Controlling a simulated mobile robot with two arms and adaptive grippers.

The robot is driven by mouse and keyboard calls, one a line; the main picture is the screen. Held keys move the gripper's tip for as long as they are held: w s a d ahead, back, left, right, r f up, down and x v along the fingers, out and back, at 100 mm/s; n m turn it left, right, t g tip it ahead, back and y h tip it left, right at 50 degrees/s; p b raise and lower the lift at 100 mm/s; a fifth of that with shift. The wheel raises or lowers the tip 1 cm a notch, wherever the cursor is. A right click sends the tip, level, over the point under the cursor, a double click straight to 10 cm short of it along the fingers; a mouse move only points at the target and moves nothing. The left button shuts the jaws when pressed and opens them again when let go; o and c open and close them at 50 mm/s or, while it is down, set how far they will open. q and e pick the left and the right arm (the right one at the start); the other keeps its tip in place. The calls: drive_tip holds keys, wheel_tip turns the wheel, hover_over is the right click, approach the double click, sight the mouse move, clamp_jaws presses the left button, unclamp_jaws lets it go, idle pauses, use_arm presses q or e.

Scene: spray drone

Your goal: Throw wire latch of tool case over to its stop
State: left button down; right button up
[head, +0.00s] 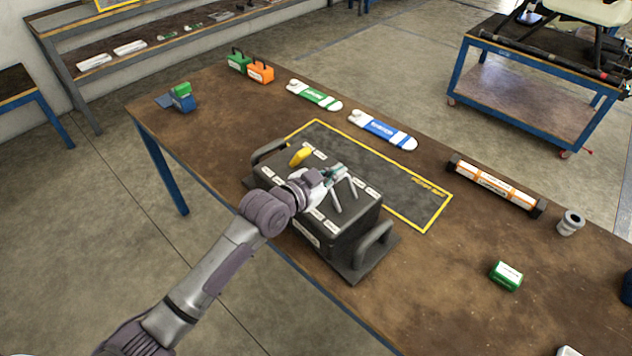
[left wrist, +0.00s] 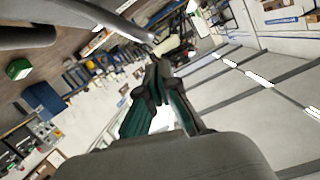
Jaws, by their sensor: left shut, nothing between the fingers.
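The dark grey tool case (head: 350,238) stands near the table's front edge, with a handle at each end, white labels and a yellow part (head: 300,157) on top. Two light grey rods (head: 337,202), which look like the wire latch, show at my left gripper above the lid; its exact angle is hard to tell. My left gripper (head: 338,172) is over the case top, shut and empty. In the left wrist view its green-padded fingers (left wrist: 158,68) meet at the tips, and a grey rod (left wrist: 115,20) passes just beyond them. Whether they touch is unclear. My left wrist hides part of the lid.
A yellow-outlined dark mat (head: 405,200) lies behind the case. Along the table are green and orange boxes (head: 261,73), green and blue flat items (head: 382,130), an orange-white tube (head: 495,188), a grey cylinder (head: 570,223) and a green box (head: 506,276). The right front is mostly clear.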

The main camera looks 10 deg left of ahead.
use_arm(q)
drive_tip(key=d+r+b+v, duration=0.1)
drive_tip(key=b+v, duration=0.2)
drive_tip(key=v, duration=0.7)
drive_tip(key=shift+s+r, duration=0.3)
drive_tip(key=shift+s, duration=0.2)
use_arm(e)
drive_tip(key=shift+s+f, duration=0.25)
drive_tip(key=shift+f, duration=0.55)
use_arm(q)
drive_tip(key=shift+w, duration=0.1)
